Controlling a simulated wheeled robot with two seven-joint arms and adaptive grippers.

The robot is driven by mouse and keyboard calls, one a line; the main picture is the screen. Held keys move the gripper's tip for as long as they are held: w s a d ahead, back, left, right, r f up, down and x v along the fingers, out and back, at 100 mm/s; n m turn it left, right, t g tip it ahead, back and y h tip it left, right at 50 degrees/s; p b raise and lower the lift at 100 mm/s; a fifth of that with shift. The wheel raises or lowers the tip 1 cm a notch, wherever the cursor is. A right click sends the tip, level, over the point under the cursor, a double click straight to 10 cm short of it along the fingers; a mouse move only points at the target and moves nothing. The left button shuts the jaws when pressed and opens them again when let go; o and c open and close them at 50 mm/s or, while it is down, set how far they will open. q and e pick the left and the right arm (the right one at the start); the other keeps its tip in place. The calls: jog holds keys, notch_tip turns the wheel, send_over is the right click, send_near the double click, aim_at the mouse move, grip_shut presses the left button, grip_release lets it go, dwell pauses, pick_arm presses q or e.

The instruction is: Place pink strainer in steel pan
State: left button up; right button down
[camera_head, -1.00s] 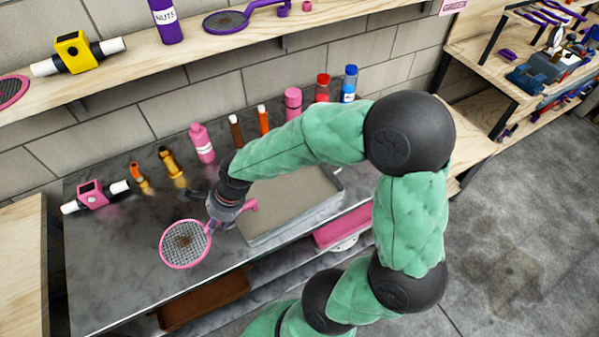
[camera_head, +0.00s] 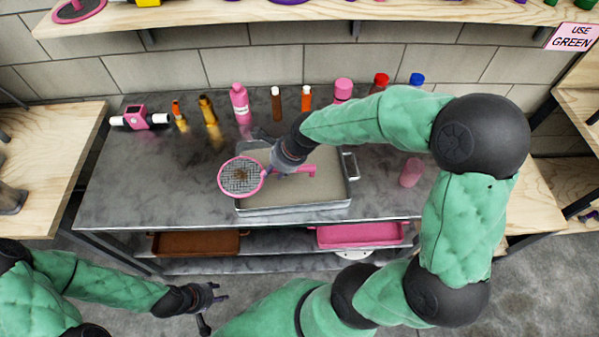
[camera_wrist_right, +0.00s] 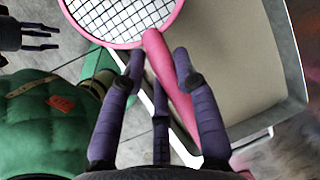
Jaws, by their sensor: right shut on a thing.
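The pink strainer (camera_head: 241,177) has a round mesh with a brown patch in its middle. My right gripper (camera_head: 268,158) is shut on its handle, which also shows between the fingers in the right wrist view (camera_wrist_right: 170,80). The steel pan (camera_head: 293,208) is a shallow rectangular tray on the grey table. The strainer's handle is over the pan, and its mesh reaches past the pan's left rim. I cannot tell whether the strainer touches the pan. My left gripper (camera_head: 212,300) is empty, with its fingers apart, low in front of the table.
Several bottles (camera_head: 240,103) line the table's back edge. A pink-and-white device (camera_head: 137,118) stands at the back left, and a pink cup (camera_head: 411,172) is right of the pan. Brown (camera_head: 195,243) and pink (camera_head: 360,234) trays sit on the lower shelf. The table's left part is clear.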

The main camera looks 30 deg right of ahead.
jog(key=d+f+b, duration=0.1)
jog(key=d+f, duration=0.1)
jog(key=d, duration=0.1)
jog(key=w+d+f+b, duration=0.1)
jog(key=d+f+b, duration=0.2)
jog(key=d+f, duration=0.2)
jog(key=shift+w+d, duration=0.3)
jog(key=shift+d+f+b, duration=0.15)
jog(key=shift+f+b, duration=0.15)
jog(key=f+b, duration=0.2)
jog(key=f, duration=0.1)
jog(key=shift+w+d+f, duration=0.1)
jog(key=shift+d+f, duration=0.1)
jog(key=shift+f, duration=0.05)
jog(key=shift+r, duration=0.1)
jog(key=c, duration=0.9)
grip_release()
jog(key=p+v, duration=0.4)
jog(key=v, duration=0.8)
